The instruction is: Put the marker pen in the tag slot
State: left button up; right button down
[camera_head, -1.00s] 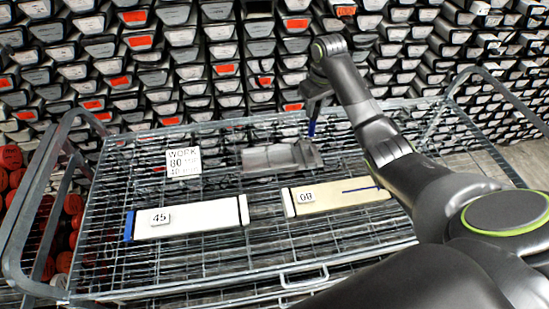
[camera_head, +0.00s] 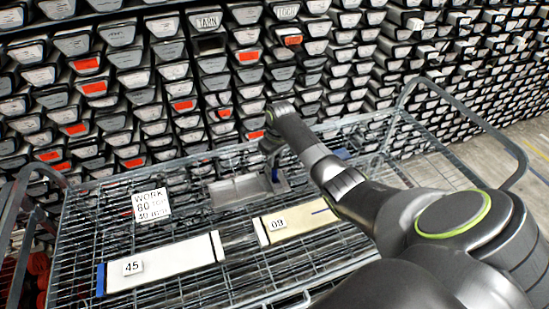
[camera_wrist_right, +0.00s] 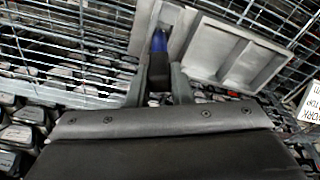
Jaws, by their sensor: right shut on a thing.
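My right gripper (camera_head: 272,166) is at the right end of the grey tray (camera_head: 238,190) on the wire cart. It points down, shut on the marker pen. In the right wrist view the fingers (camera_wrist_right: 160,82) grip the pen's dark part, and its blue part (camera_wrist_right: 159,42) reaches past them to the tray's narrow end compartment, the tag slot (camera_wrist_right: 173,16). The larger tray compartments (camera_wrist_right: 215,48) lie beside it. I cannot tell whether the pen tip is inside the slot or just above it. My left gripper is not in view.
A white core box marked 45 (camera_head: 165,266) and a cream one (camera_head: 300,221) lie on the cart in front of the tray. A WORK sign (camera_head: 151,204) stands left of it. Racks of core boxes (camera_head: 200,75) rise behind.

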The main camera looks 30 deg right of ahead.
jog(key=c, duration=1.3)
grip_release()
jog(key=shift+f, duration=0.1)
jog(key=shift+r, duration=0.2)
notch_tip(320, 180, up, 12)
jog(key=s+b, duration=0.1)
jog(key=b, duration=0.1)
jog(key=shift+s+b, duration=0.2)
jog(key=shift+b, duration=0.1)
jog(key=shift+d+f, duration=0.1)
jog(key=shift+f, duration=0.1)
